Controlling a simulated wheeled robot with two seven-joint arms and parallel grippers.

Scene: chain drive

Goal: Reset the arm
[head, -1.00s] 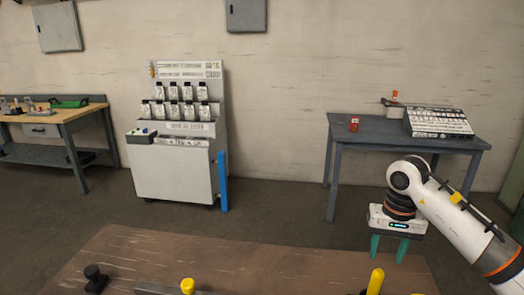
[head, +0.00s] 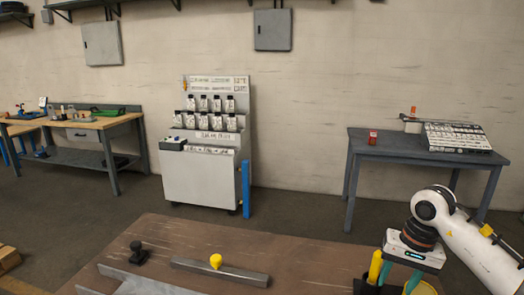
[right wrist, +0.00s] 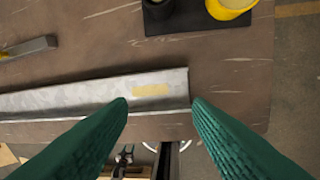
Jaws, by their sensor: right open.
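My right gripper (head: 402,276) hangs at the right end of the brown table in the head view, with its teal fingers pointing down. In the right wrist view its two green fingers (right wrist: 160,103) are spread apart with nothing held between them. Below them a grey metal channel (right wrist: 60,94) with a tan patch lies on the brown table (right wrist: 225,100). I cannot tell whether the fingers touch the channel, but they look to be above it. My left gripper is not in view.
On the table stand a yellow-knobbed bar (head: 235,274), a black knob piece (head: 137,253) and a yellow cylinder (head: 375,266) close to my right gripper. Behind are a white parts cart (head: 198,178), a grey table (head: 400,147) and a wooden workbench (head: 85,125). Floor between is clear.

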